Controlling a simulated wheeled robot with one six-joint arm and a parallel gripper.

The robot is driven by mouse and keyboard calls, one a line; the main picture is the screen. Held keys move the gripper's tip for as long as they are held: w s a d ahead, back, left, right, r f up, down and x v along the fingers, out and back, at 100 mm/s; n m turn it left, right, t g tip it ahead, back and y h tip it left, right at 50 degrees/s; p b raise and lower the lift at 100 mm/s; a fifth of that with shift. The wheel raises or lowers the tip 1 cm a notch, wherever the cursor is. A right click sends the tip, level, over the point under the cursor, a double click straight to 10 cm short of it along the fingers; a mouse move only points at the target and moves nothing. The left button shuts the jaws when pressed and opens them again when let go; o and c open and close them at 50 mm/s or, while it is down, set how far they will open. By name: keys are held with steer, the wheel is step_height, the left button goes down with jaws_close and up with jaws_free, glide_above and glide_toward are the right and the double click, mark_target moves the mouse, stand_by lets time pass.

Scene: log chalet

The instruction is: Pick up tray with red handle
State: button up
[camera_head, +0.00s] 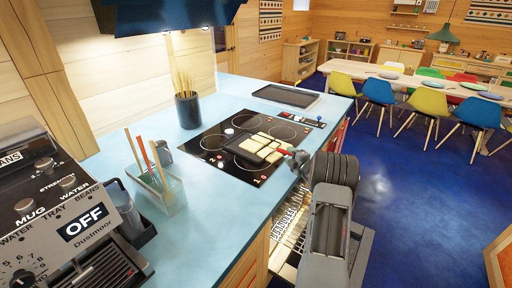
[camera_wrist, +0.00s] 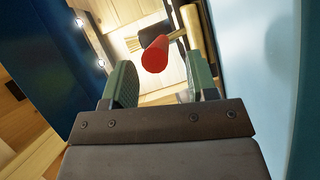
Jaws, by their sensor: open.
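The tray (camera_head: 251,146) is dark and sits on the black cooktop, with several pale bread-like slices on and around it. Its short red handle (camera_head: 283,151) points right, toward my gripper (camera_head: 295,156). In the wrist view, the handle's round red end (camera_wrist: 155,55) shows between and beyond the two green-grey fingers of my gripper (camera_wrist: 163,82). The fingers are apart, and I see no grip on the handle. The tray's body is mostly hidden in the wrist view.
The black cooktop (camera_head: 218,143) is set in a light blue counter (camera_head: 203,200). A dark flat tray (camera_head: 286,96) lies at the back. A utensil pot (camera_head: 188,110), a clear holder (camera_head: 158,193) and a coffee machine (camera_head: 70,215) stand left. A range hood (camera_head: 170,15) hangs above.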

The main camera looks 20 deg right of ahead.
mark_target(288, 153)
steer(key=shift+w+f, duration=0.15)
steer(key=shift+w, duration=0.65)
steer(key=shift+w+f, duration=0.1)
steer(key=shift+w, duration=0.65)
steer(key=shift+c, duration=0.3)
jaws_close()
steer(key=shift+r, duration=0.2)
